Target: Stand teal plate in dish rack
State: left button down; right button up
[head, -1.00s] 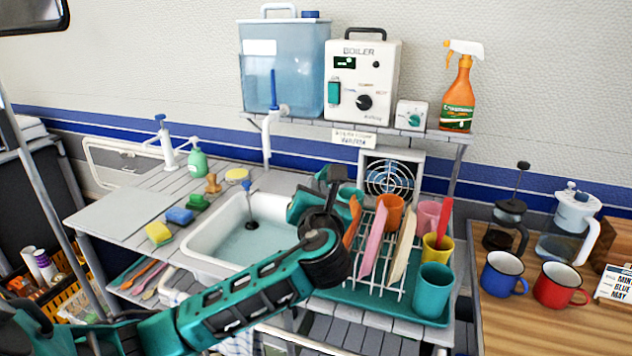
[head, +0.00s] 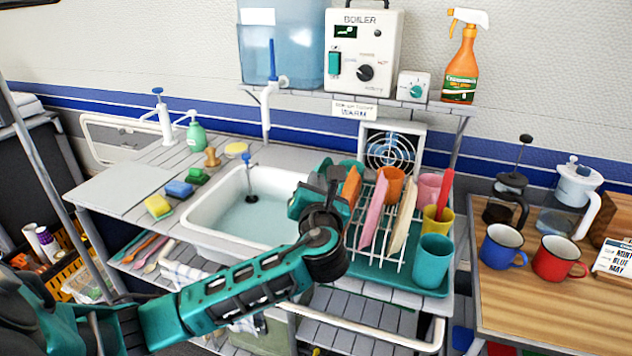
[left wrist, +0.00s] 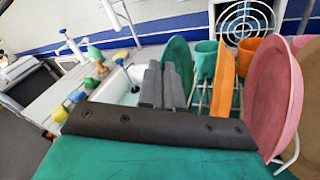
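The teal plate (left wrist: 177,52) stands on edge at my left gripper's fingertips in the left wrist view. In the head view only its upper rim (head: 350,166) shows behind the gripper. My left gripper (left wrist: 163,84) has its two grey fingers close together on the plate. In the head view the left gripper (head: 334,184) is at the left end of the dish rack (head: 385,268). The plate is upright, left of an orange plate (left wrist: 223,82). Its lower edge is hidden, so I cannot tell whether it touches the rack. My right gripper is not in view.
Pink (head: 373,212) and cream (head: 402,215) plates stand further right in the rack, with several cups around them. The sink (head: 204,222) is to the left. A shelf (head: 300,97) with the boiler (head: 364,55) is above and behind.

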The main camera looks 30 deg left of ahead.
pick_arm(q)
jog(key=c, duration=1.2)
grip_release()
jog(key=v, duration=1.3)
jog(key=shift+p, duration=0.4)
jog(key=shift+f, duration=0.1)
